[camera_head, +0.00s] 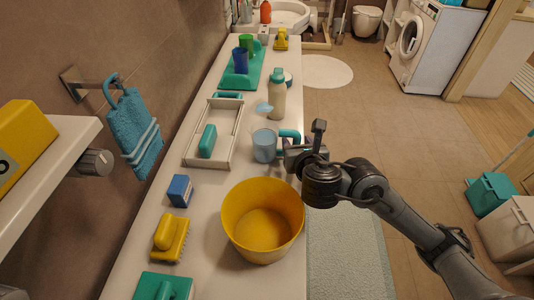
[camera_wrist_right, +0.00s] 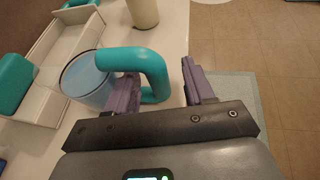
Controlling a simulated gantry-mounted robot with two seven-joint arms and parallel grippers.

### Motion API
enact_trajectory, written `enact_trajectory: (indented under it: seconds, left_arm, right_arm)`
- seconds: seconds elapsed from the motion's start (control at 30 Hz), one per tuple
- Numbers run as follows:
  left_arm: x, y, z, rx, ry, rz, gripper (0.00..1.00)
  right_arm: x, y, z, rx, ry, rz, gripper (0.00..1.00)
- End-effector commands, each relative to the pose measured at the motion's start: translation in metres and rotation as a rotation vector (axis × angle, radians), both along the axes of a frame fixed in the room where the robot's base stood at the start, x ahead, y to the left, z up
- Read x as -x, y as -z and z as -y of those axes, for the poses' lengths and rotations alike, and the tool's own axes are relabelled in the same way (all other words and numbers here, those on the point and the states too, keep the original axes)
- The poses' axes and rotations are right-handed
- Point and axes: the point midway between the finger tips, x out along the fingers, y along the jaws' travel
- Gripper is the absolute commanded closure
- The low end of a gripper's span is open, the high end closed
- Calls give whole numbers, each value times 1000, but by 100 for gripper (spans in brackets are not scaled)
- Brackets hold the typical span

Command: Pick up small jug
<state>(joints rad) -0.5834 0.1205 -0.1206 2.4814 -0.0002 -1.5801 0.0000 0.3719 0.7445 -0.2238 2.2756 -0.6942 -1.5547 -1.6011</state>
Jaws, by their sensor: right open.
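The small jug (camera_head: 264,146) is a light blue, see-through cup with a thick teal handle, standing upright on the white counter. Its handle (camera_head: 290,135) points right, toward my right gripper (camera_head: 289,148). In the right wrist view the jug (camera_wrist_right: 86,82) is at the left. My right gripper (camera_wrist_right: 160,72) is open there, with the teal handle between its purple fingers. The left finger appears to be inside the handle loop and the right finger outside it, with a gap to the handle. My left gripper is not in view.
A yellow tub (camera_head: 262,220) stands just in front of the jug on the counter (camera_head: 212,205). A bottle (camera_head: 277,98) stands behind it. A white tray (camera_head: 190,150) with a teal item lies to its left.

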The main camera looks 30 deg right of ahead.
Motion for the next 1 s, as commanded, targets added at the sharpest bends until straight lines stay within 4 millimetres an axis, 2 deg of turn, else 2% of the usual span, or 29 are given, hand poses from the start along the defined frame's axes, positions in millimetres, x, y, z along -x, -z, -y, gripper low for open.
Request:
enact_trajectory:
  seconds: [0.03,0.13,0.5,0.83,1.0]
  left_arm:
    - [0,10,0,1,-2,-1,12]
    - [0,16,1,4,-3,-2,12]
    - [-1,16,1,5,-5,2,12]
    - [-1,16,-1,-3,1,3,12]
    - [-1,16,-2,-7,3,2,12]
  right_arm:
    - [-6,7,3,-1,2,2,47]
    - [-15,10,7,-1,2,2,47]
    - [-20,9,9,-1,0,0,49]
    - [-20,9,9,-1,0,0,99]
    - [-20,9,9,-1,0,0,100]
